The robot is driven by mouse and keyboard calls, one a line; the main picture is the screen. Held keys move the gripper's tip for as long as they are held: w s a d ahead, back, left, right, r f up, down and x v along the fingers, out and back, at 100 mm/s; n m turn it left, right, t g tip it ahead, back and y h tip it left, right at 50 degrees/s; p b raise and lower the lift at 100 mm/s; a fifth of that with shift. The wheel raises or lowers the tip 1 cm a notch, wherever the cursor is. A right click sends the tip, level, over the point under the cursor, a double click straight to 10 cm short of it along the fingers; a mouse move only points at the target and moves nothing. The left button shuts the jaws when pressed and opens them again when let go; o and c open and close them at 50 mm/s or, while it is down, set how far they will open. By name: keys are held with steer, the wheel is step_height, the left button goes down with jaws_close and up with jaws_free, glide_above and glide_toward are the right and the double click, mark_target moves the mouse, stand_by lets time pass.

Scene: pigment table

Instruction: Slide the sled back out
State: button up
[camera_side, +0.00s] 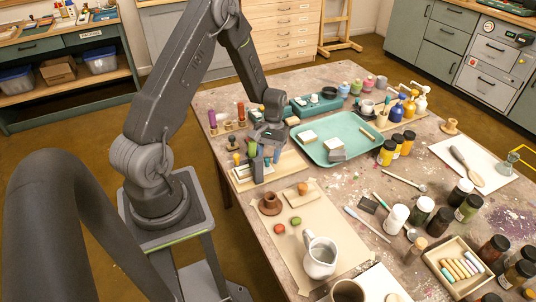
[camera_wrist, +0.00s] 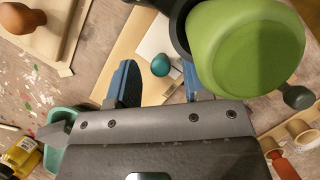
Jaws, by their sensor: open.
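A pale wooden board (camera_side: 284,165) lies at the table's near left edge, partly hidden under my gripper (camera_side: 264,152). In the wrist view, a flat white piece (camera_wrist: 153,45) with a round teal knob (camera_wrist: 160,65) lies on the board; I take it for the sled but cannot be sure. My gripper (camera_wrist: 158,75) is open, its blue-grey fingers on either side of the knob in the picture. Whether they touch it cannot be told. A large green rounded knob (camera_wrist: 245,45) rises close to the camera beside the right finger. The far part of the white piece is hidden.
A wooden block with a brown knob (camera_side: 303,191) lies on the beige sheet (camera_side: 310,217), near a white jug (camera_side: 319,257). A teal tray (camera_side: 363,151) stands right of the board. A rack of coloured sticks (camera_side: 228,126) stands behind it.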

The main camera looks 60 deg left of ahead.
jaws_close()
steer(key=shift+w, duration=0.1)
stand_by(0.3)
steer(key=w, duration=1)
steer(key=shift+w, duration=0.25)
jaws_free()
